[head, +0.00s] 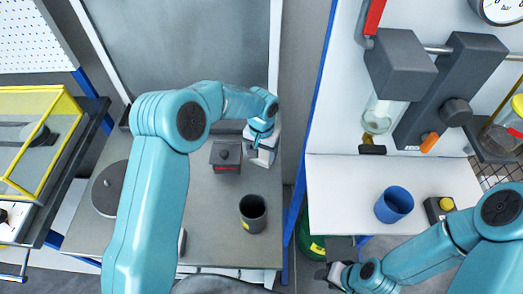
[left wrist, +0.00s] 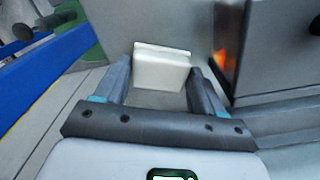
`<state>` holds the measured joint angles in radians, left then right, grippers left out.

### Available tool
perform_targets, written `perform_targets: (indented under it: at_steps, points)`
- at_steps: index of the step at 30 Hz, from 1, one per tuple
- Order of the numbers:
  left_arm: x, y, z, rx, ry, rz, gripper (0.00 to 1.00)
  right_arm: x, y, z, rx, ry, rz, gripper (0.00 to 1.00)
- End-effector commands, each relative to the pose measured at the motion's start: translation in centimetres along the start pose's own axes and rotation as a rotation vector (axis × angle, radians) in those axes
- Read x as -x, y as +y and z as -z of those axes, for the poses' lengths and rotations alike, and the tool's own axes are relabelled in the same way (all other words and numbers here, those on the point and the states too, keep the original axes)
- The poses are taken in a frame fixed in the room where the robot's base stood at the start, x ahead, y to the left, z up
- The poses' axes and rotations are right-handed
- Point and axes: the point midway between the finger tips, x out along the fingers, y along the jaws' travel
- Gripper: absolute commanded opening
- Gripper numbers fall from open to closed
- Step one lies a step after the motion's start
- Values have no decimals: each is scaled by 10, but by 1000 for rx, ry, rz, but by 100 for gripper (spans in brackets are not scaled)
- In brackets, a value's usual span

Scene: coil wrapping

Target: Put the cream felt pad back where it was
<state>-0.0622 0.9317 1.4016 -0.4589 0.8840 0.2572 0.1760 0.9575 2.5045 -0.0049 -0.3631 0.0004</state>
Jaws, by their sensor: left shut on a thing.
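The cream felt pad (left wrist: 162,68) shows in the left wrist view as a small pale block between my left gripper's fingertips (left wrist: 160,72). My left gripper is shut on it, over a grey surface. In the head view my left gripper (head: 262,152) is at the right side of the grey bench, just right of a dark box; I cannot clearly tell the pad from the pale gripper there. My right gripper (head: 327,274) is at the bottom centre, low beside the white bench; its finger opening is too small to tell.
The dark box (head: 225,156) with a red glow stands close left of my left gripper. A dark cup (head: 253,213) stands below it on the grey bench (head: 215,235). A blue cup (head: 394,204) stands on the white bench (head: 335,195). A floor gap separates the benches.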

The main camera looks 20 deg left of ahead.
Motion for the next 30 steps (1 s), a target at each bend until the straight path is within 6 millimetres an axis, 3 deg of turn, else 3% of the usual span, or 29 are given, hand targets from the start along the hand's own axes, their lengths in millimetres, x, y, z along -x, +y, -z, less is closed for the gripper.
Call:
perform_targets:
  at_steps: [8, 9, 10, 22, 30]
  points:
    - [-4, 0, 0, 0, 0, 0, 41, -5, 2, 0, 0, 0, 0, 43]
    - [-3, 0, 0, 0, 0, 0, 76, -4, 2, 0, 0, 0, 0, 43]
    - [-2, 0, 0, 0, 0, 0, 80, -4, 1, 0, 0, 0, 0, 43]
    - [6, 0, 1, 0, 2, 1, 80, -2, 1, 0, 0, 0, 0, 43]
    - [66, 0, 1, -1, 6, 0, 80, -12, 4, 0, 0, 0, 0, 43]
